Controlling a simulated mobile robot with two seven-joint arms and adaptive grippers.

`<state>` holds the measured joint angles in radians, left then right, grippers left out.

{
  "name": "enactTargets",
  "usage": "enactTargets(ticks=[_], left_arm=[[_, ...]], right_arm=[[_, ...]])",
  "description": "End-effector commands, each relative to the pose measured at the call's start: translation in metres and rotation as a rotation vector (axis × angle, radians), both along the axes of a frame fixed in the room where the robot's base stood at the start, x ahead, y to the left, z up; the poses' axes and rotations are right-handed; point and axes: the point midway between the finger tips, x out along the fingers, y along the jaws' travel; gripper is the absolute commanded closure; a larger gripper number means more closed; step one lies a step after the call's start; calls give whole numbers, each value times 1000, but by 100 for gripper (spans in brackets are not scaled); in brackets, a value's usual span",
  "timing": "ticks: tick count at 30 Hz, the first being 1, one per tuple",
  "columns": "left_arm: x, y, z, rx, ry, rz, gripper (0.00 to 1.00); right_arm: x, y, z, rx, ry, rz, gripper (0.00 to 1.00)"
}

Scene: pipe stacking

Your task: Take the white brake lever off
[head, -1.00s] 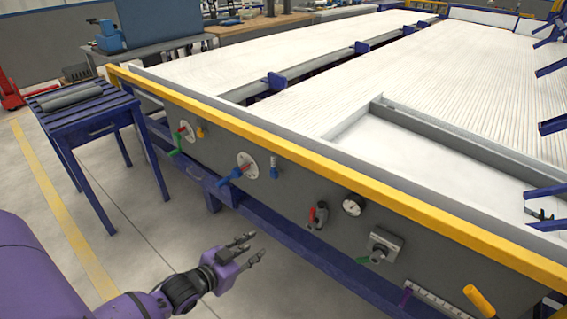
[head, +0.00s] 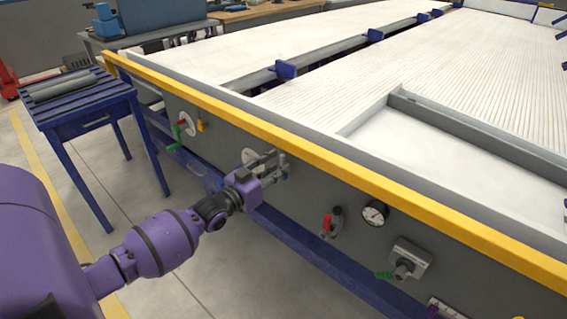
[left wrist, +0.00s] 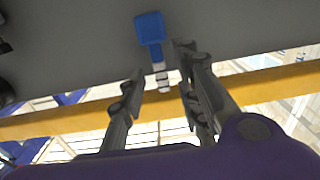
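No lever with a white handle is plain to see. A white round plate (head: 249,156) on the grey side panel shows behind my left gripper (head: 277,166) in the head view, and the blue lever seen there earlier is mostly covered. My right gripper is out of view.
A yellow rail (head: 330,155) runs along the panel's top edge. A green lever (head: 177,131), a red lever (head: 326,223), a gauge (head: 375,213) and a switch box (head: 410,258) are also on the panel. A blue side table (head: 80,100) stands at left.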

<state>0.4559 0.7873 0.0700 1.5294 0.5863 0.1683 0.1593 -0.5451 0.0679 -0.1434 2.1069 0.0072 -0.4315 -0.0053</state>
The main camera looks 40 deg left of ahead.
Motion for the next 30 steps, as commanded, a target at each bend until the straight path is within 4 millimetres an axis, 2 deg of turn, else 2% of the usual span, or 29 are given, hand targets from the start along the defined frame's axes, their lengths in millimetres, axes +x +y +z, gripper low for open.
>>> enactTargets(ticks=[3, 6, 16, 17, 24, 30], left_arm=[[18, -1, -1, 1, 1, 0, 70], [27, -2, -2, 2, 2, 0, 70], [32, -2, -1, 1, 2, 0, 70], [32, -2, 0, 1, 2, 0, 71], [31, -3, -1, 1, 2, 0, 100], [31, -3, -1, 1, 3, 0, 100]], right_arm=[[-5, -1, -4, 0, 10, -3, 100], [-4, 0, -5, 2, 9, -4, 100], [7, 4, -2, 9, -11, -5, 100], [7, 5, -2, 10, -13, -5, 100], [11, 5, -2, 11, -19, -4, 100], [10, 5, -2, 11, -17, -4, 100]])
